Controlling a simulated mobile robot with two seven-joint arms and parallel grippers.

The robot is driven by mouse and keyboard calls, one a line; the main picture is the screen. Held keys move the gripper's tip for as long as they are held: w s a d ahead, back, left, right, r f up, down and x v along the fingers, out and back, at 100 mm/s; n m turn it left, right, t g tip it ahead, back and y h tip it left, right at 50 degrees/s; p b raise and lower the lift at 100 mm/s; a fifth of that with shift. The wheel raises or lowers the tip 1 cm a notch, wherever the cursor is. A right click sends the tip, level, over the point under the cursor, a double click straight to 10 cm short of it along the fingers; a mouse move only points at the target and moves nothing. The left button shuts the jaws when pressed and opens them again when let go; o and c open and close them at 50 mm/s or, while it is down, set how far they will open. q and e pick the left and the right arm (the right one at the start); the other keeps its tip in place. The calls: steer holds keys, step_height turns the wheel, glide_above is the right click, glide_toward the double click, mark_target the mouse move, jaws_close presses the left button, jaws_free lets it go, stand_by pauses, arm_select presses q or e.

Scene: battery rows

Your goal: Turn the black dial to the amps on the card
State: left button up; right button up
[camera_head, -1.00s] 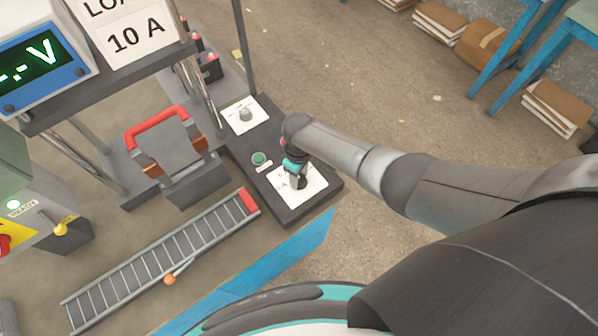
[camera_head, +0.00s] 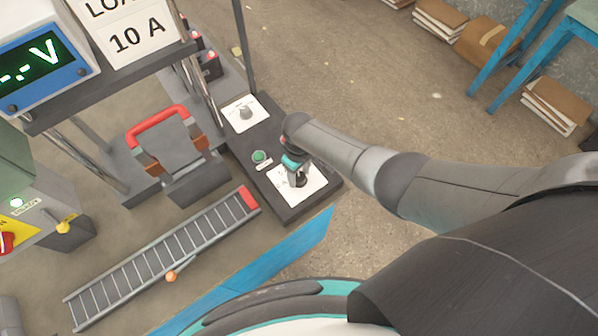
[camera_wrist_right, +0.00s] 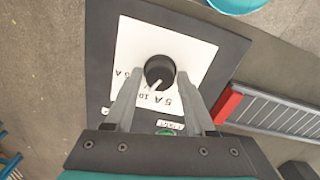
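The black dial (camera_wrist_right: 160,70) sits on a white plate (camera_wrist_right: 195,58) with printed amp marks in the right wrist view. Its white pointer aims down and slightly left, towards a mark that looks like 10. My right gripper (camera_wrist_right: 161,76) is open, with one finger on each side of the dial and a small gap visible to each. In the head view the gripper (camera_head: 297,178) is above the plate and mostly hides the dial. The card (camera_head: 135,35) reads "10 A", under a partly cut-off word. My left gripper is not in view.
A green button (camera_head: 259,156) and a second plate with a grey knob (camera_head: 245,113) share the dark panel (camera_head: 290,212). A ladder-like rack (camera_head: 160,262), a red handle (camera_head: 157,124) and a voltage display (camera_head: 40,60) reading "-.- V" stand to the left.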

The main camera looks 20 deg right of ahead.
mark_target(299, 176)
steer(key=shift+o, duration=1.4)
steer(key=shift+r+p, duration=0.4)
steer(key=shift+r, duration=0.25)
step_height(299, 176, up, 14)
steer(key=p, duration=0.4)
steer(key=shift+p, duration=0.3)
